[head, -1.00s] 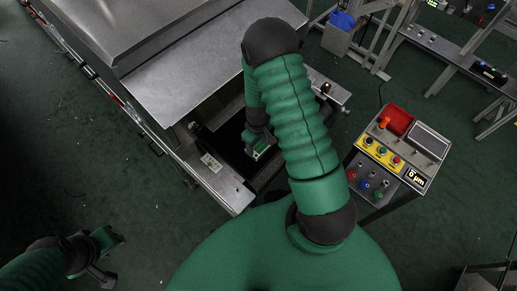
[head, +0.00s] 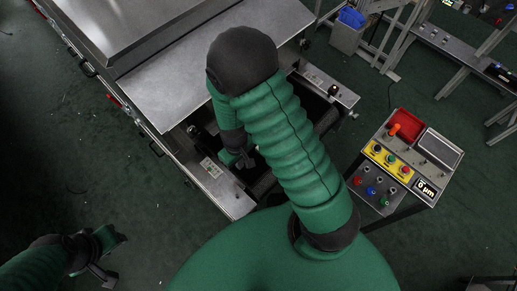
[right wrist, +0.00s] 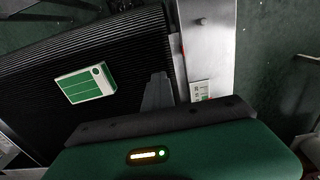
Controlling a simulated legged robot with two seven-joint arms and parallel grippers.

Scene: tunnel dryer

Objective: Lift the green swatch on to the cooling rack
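The green swatch (right wrist: 85,83), a small green plate with a white edge and white marks, lies on the black ribbed belt (right wrist: 125,40) in the right wrist view. In the head view I cannot make it out now; my right arm covers part of that area. My right gripper (right wrist: 158,90) is over the belt, to the right of the swatch and apart from it. Its fingers look close together with nothing between them. It also shows in the head view (head: 244,161). My left gripper (head: 108,262) is at the lower left, over the floor. I cannot identify the cooling rack with certainty.
The dryer's metal hood (head: 200,60) stands behind the belt opening. A metal side rail (right wrist: 207,50) edges the belt. A control panel (head: 405,160) with coloured knobs stands at the right. A blue-topped bin (head: 348,28) and metal frames stand at the back right.

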